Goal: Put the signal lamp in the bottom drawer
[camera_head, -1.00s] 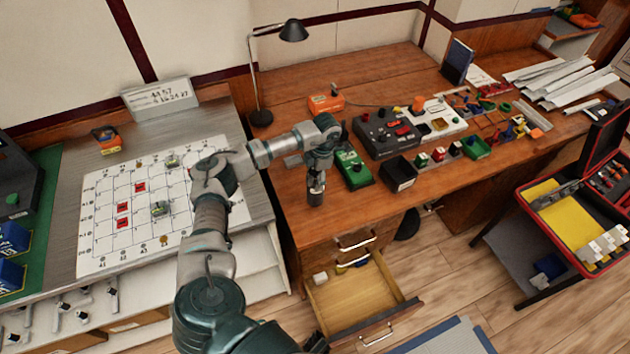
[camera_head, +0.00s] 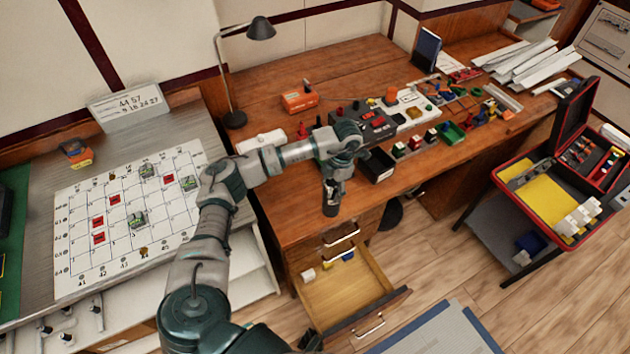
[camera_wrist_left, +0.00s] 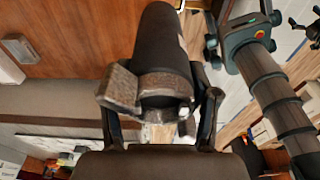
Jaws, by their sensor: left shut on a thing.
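My left gripper (camera_head: 332,201) points down at the front edge of the wooden desk, above and behind the open drawer in the picture. It is shut on a dark cylinder, which I take to be the signal lamp (camera_wrist_left: 165,45). In the left wrist view the cylinder sits between the fingers; in the head view it is small and partly hidden by the gripper. The lowest visible drawer (camera_head: 345,300) is pulled out, with a pale wooden floor. A white piece and a blue piece lie at its back.
Closed drawer fronts with handles (camera_head: 340,233) are above the open drawer. A black open box (camera_head: 378,166) stands right of my gripper. A desk lamp (camera_head: 236,119) stands behind my arm. An open red-edged case (camera_head: 500,196) is at the right. Most of the drawer floor is clear.

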